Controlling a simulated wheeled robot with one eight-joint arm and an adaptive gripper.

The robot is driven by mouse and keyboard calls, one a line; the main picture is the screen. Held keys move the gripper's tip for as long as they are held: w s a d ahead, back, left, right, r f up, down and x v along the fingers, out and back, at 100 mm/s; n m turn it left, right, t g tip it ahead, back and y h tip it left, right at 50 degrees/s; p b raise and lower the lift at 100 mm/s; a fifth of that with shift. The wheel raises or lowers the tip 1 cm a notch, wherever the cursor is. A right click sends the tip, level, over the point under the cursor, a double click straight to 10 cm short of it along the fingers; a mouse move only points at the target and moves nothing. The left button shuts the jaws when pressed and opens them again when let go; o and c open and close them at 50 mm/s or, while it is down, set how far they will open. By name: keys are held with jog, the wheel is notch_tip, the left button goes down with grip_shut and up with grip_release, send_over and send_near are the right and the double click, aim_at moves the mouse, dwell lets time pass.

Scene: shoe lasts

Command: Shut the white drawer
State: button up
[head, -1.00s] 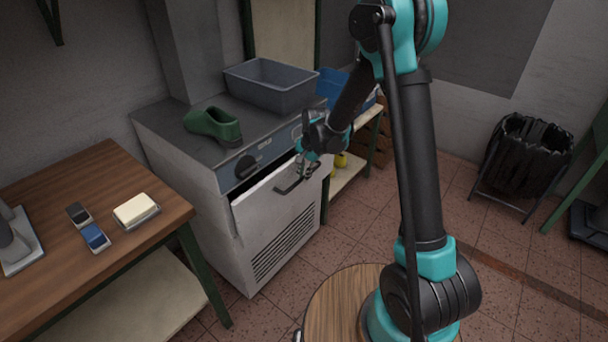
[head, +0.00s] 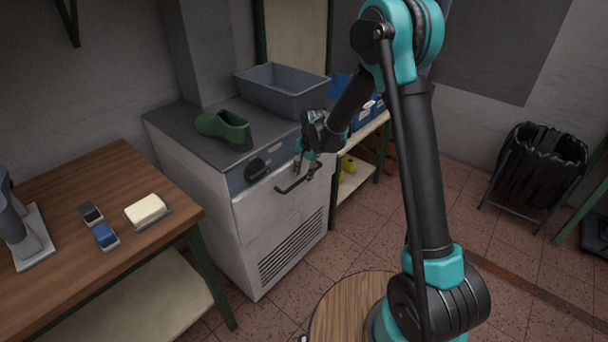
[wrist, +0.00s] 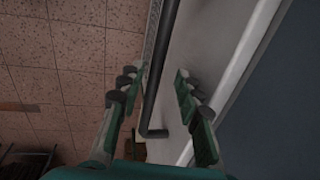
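The white drawer (head: 262,203) is in the front of the grey-white cabinet, below its control panel. In the head view its front looks flush or nearly flush with the cabinet, with no dark gap along its top. A dark bar handle (head: 298,182) crosses the drawer front. My gripper (head: 305,167) is at the handle's right part. In the wrist view my gripper's fingers (wrist: 158,76) are apart, with the handle bar (wrist: 161,68) running between them. I cannot tell whether a finger touches the bar. The white drawer front (wrist: 190,50) lies just beyond the right finger.
A green shoe last (head: 225,128) and a grey bin (head: 283,93) stand on the cabinet top. A wooden table (head: 95,190) with a white block (head: 145,208) and small items is at left. A black waste bag (head: 540,160) on a stand is at right. Tiled floor is open before the cabinet.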

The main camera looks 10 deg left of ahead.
notch_tip(320, 180, up, 12)
jog(key=s+d, duration=0.1)
jog(key=d, duration=0.1)
jog(key=shift+s, duration=0.15)
jog(key=shift+f, duration=0.1)
dwell(0.4)
jog(key=s+d+r+n+t, duration=0.1)
jog(key=s+d+n, duration=0.1)
jog(key=s+d, duration=0.45)
jog(key=s+d+n+t, duration=0.1)
jog(key=s+d, duration=0.3)
jog(key=d, duration=0.6)
jog(key=s+d+f+n+t+h, duration=0.1)
jog(key=s+d+f+n, duration=0.2)
jog(key=s+d, duration=0.8)
jog(key=s+f, duration=0.1)
jog(key=s, duration=0.3)
jog(key=shift+s+d+f+n+h, duration=0.2)
jog(key=shift+d+n+h, duration=0.1)
jog(key=shift+n+h, duration=0.1)
